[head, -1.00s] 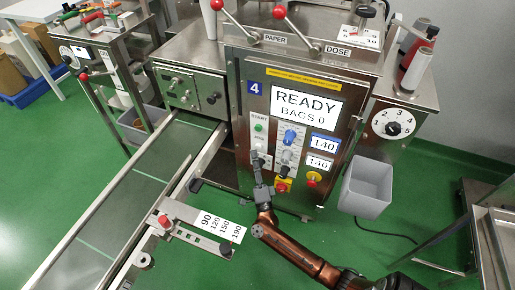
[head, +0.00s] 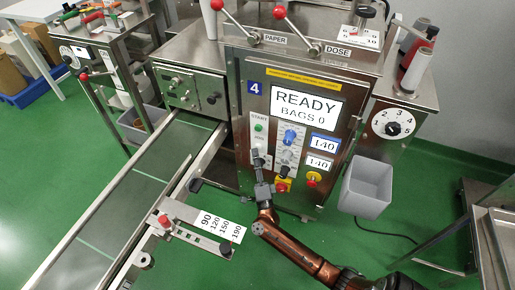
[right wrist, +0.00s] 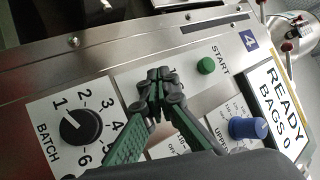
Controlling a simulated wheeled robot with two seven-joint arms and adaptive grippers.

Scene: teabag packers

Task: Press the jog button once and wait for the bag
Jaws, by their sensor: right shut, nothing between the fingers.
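The packer's front panel carries a lit screen (head: 305,106) that reads READY, BAGS 0. A green START button (head: 259,127) sits on the strip at its left; it also shows in the right wrist view (right wrist: 206,66). The jog button's place lies below START, and my fingertips hide it there. My right gripper (head: 257,150) is shut and empty, its tips at that strip. In the right wrist view the closed fingertips (right wrist: 158,82) stand between START and the BATCH knob (right wrist: 81,127). I cannot tell whether they touch the button. My left gripper is out of view.
The belt (head: 125,195) at the left carries no bag. Green floor (head: 355,245) lies clear in front.

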